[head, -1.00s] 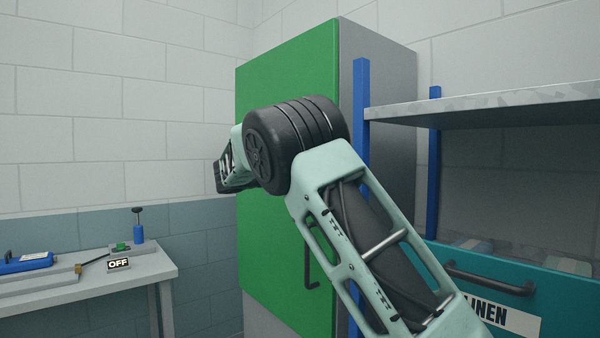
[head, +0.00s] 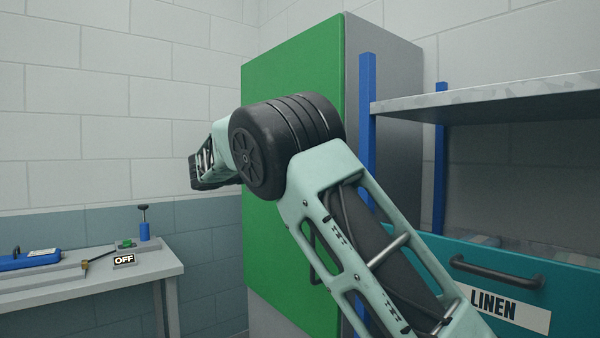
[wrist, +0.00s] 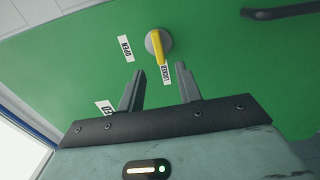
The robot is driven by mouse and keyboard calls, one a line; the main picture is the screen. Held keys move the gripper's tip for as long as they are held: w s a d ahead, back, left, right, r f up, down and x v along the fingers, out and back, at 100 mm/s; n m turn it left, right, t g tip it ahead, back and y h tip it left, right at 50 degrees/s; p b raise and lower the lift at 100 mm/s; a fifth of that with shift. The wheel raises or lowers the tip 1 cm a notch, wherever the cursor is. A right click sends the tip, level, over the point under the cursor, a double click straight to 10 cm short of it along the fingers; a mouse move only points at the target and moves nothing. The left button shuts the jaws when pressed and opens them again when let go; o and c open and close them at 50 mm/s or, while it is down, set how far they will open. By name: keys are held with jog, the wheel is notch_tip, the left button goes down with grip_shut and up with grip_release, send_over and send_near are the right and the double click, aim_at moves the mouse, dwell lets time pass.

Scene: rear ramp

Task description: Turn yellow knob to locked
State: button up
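The yellow knob (wrist: 158,45) sits on a round grey base on the green door (wrist: 215,50) in the wrist view. Its handle points down the picture, tilted slightly right, toward a small white label (wrist: 166,74) whose text I cannot read surely. A label reading OPEN (wrist: 125,48) is left of the knob. A third label (wrist: 105,108) is partly hidden by my gripper. My gripper (wrist: 160,70) is open and empty, its fingertips below the knob and either side of its line, apart from the handle. In the head view the knob does not show.
The green cabinet door (head: 290,70) has a dark handle (head: 318,255) low down. A shelf (head: 490,95) with blue posts and a teal LINEN drawer (head: 500,285) stand at right. A bench (head: 100,280) with an OFF sign (head: 124,259) is at left.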

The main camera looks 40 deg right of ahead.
jog(key=a+b, duration=0.1)
jog(key=a, duration=0.9)
jog(key=shift+w+a, duration=0.2)
jog(key=shift+w, duration=0.1)
jog(key=s+a+f+n+t+y, duration=0.1)
jog(key=s+a+f+n+y, duration=0.3)
jog(key=f, duration=0.6)
jog(key=s+a+f+n+t+y, duration=0.2)
jog(key=s+a+f+y, duration=0.35)
jog(key=f, duration=0.45)
jog(key=s+a+f+y, duration=0.3)
jog(key=s+a+f, duration=0.1)
jog(key=s, duration=0.5)
jog(key=s+a+f+n+g+y, duration=0.1)
jog(key=s+a+f+y, duration=0.2)
jog(key=s+a, duration=0.3)
jog(key=s+a+f+n+g+y, duration=0.1)
jog(key=s+a+f+y, duration=0.2)
jog(key=s, duration=1.1)
jog(key=a+f, duration=0.2)
jog(key=a, duration=0.1)
jog(key=shift+f, duration=0.1)
